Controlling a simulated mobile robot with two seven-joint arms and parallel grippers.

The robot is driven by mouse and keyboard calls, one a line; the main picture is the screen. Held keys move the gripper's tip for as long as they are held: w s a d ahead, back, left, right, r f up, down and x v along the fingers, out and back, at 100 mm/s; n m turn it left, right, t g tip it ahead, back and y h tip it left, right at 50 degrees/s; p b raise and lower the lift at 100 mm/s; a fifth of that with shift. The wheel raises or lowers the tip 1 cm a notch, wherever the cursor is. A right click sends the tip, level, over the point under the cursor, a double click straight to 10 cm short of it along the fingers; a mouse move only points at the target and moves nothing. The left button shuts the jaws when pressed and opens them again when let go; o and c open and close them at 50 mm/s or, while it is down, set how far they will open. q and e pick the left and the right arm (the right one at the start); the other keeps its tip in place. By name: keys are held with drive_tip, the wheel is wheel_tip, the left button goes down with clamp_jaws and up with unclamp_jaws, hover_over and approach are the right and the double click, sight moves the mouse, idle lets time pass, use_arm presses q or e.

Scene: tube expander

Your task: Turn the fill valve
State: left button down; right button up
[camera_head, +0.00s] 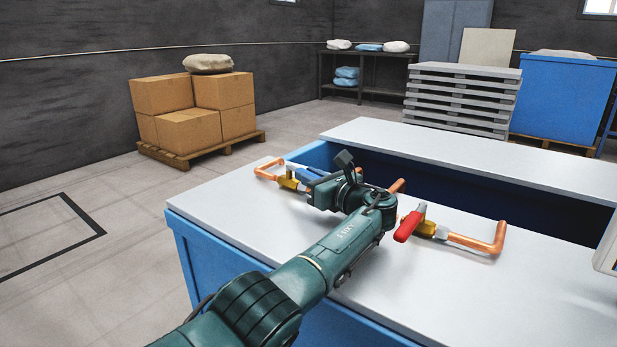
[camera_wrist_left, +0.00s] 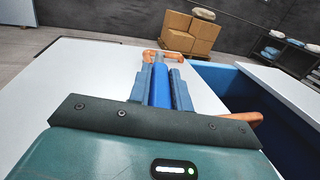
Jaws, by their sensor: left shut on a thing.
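A valve with a blue lever handle (camera_head: 306,174) and a brass body (camera_head: 288,184) sits on copper pipe (camera_head: 268,169) on the white worktop. My left gripper (camera_head: 311,179) reaches over the worktop to it. In the left wrist view, the blue handle (camera_wrist_left: 161,86) lies between the two fingers of my left gripper (camera_wrist_left: 162,76), which is shut on it. A second valve with a red lever handle (camera_head: 409,226) and brass body (camera_head: 430,229) is to the right, clear of the gripper. My wrist hides part of the piping between the valves. My right gripper is out of view.
The white worktop (camera_head: 240,210) has a blue base and a dark blue recess (camera_head: 480,205) behind the valves. A copper elbow (camera_head: 499,238) stands at the right. A panel edge (camera_head: 608,243) shows at far right. Cartons (camera_head: 193,112) and grey pallets (camera_head: 460,98) stand well behind.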

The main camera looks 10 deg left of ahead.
sight(309, 173)
use_arm(q)
drive_tip(key=c, duration=1.3)
unclamp_jaws()
wheel_tip(309, 173, up, 10)
drive_tip(key=p, duration=0.3)
drive_tip(key=shift+a, duration=0.1)
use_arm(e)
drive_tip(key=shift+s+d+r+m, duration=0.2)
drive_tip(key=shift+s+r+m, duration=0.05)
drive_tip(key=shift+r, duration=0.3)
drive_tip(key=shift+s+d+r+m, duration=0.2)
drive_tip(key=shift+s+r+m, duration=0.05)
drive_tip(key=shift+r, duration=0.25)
